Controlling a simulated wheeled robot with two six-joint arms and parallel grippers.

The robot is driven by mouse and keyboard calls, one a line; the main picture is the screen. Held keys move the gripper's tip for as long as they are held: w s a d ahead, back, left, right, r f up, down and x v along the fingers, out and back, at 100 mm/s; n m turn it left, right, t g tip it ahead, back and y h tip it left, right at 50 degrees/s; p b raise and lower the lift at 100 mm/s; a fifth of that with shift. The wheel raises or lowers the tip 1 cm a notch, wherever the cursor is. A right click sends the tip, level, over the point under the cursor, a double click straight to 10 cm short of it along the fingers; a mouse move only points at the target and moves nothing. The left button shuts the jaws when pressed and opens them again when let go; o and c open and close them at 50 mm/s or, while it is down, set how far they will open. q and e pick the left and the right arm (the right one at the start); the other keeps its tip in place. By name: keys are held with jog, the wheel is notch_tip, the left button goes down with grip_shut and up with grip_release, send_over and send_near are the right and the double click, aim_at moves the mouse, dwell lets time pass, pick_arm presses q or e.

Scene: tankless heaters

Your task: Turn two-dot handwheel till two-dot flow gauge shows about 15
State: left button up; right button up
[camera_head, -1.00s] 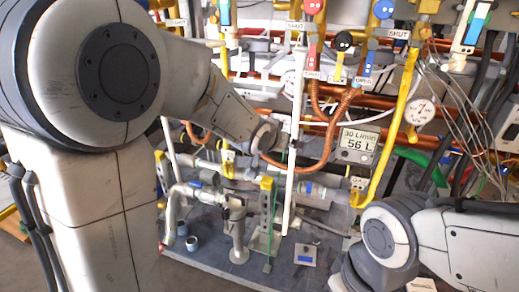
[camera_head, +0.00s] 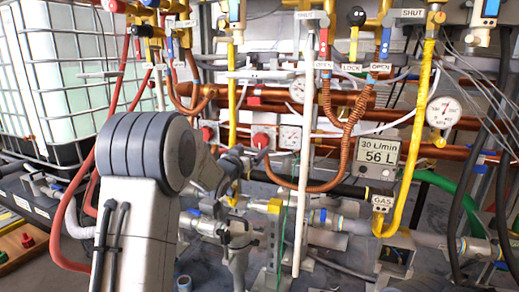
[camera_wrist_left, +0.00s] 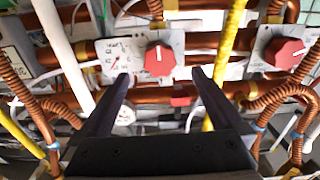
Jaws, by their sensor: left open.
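A red handwheel (camera_head: 263,138) sits on a pale plate beside a small round dial gauge (camera_head: 290,138); a second red handwheel (camera_head: 208,133) is further left. In the left wrist view, one red handwheel (camera_wrist_left: 159,59) is beyond the fingertips with its dial (camera_wrist_left: 118,60) at its left. Another red handwheel (camera_wrist_left: 288,50) is at the right. Dot marks are too small to tell. My left gripper (camera_head: 256,154) is near the first handwheel; in the left wrist view it (camera_wrist_left: 158,86) is open, empty and apart from the handwheel. The right gripper is not in view.
A digital meter (camera_head: 380,152) reads 30 L/min and 56 L. A white vertical pipe (camera_head: 305,170) and a yellow pipe (camera_head: 415,130) stand in front of copper pipes. A round gauge (camera_head: 443,112) is at the right. A caged white tank (camera_head: 65,80) is at the left.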

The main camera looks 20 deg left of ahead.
aim_at(259, 143)
pick_arm(q)
jog(key=w+b, duration=0.1)
jog(key=w, duration=0.6)
jog(key=shift+w+d+b, duration=0.15)
jog(key=shift+b, duration=0.25)
jog(key=c, duration=1.4)
jog(key=shift+o, duration=0.2)
